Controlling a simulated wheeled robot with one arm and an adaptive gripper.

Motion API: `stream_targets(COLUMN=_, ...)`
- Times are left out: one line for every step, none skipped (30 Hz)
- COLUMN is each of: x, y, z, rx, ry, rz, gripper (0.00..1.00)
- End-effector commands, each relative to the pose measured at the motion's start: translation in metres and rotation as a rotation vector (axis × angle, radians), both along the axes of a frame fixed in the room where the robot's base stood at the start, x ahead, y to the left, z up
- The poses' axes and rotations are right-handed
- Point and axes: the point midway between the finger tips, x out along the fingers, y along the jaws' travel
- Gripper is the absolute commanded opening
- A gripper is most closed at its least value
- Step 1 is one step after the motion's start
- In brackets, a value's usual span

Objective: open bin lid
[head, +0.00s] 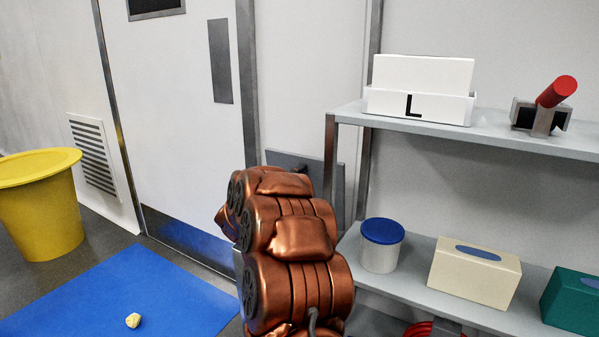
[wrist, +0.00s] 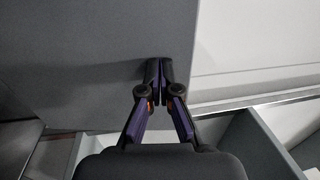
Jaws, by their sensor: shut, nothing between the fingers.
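A grey flat panel, which looks like the bin lid (wrist: 95,60), fills the upper left of the wrist view. My gripper (wrist: 159,70) is shut and empty, its fingertips at or very near the panel's face; contact is hard to tell. In the head view the grey panel (head: 325,172) stands raised behind my copper arm, against the wall beside the shelf. Below the fingers in the wrist view is a grey open-looking box (wrist: 245,145), probably the bin body. My arm hides most of the bin and the gripper in the head view.
A shelf unit (head: 490,133) stands close on the right, with a white box (head: 423,75), a blue-lidded tub (head: 381,252) and a tissue box (head: 474,272). A yellow tub (head: 42,215) stands at left. A blue mat (head: 110,295) holds a crumpled yellow scrap (head: 133,320).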

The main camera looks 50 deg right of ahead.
Motion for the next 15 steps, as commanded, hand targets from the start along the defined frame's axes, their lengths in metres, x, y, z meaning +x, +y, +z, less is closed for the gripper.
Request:
stream_targets(x=0.000, y=0.000, z=0.000, rx=0.000, ry=0.000, rz=0.000, gripper=0.00)
stream_targets(x=0.000, y=0.001, z=0.000, rx=0.000, ry=0.000, rz=0.000, gripper=0.00)
stream_targets(x=0.000, y=0.002, z=-0.001, rx=0.000, ry=0.000, rz=0.000, gripper=0.00)
stream_targets(x=0.000, y=0.004, z=-0.001, rx=0.000, ry=0.000, rz=0.000, gripper=0.00)
stream_targets(x=-0.001, y=0.006, z=-0.002, rx=0.000, ry=0.000, rz=0.000, gripper=0.00)
stream_targets(x=-0.001, y=0.010, z=-0.003, rx=0.001, ry=0.000, rz=0.000, gripper=0.00)
stream_targets(x=-0.002, y=0.013, z=-0.004, rx=0.001, ry=0.000, rz=0.000, gripper=0.00)
stream_targets(x=-0.002, y=0.017, z=-0.005, rx=0.002, ry=-0.001, rz=0.000, gripper=0.00)
stream_targets(x=-0.003, y=0.023, z=-0.006, rx=0.003, ry=-0.002, rz=0.000, gripper=0.00)
stream_targets(x=-0.003, y=0.028, z=-0.007, rx=0.003, ry=-0.002, rz=0.001, gripper=0.00)
stream_targets(x=-0.004, y=0.033, z=-0.007, rx=0.002, ry=-0.003, rz=0.000, gripper=0.00)
stream_targets(x=-0.006, y=0.040, z=-0.008, rx=0.000, ry=-0.003, rz=-0.003, gripper=0.00)
stream_targets(x=-0.006, y=0.046, z=-0.006, rx=0.002, ry=-0.002, rz=-0.003, gripper=0.00)
stream_targets(x=-0.007, y=0.051, z=-0.007, rx=0.004, ry=0.000, rz=-0.001, gripper=0.00)
stream_targets(x=-0.007, y=0.059, z=-0.009, rx=0.005, ry=0.003, rz=0.001, gripper=0.00)
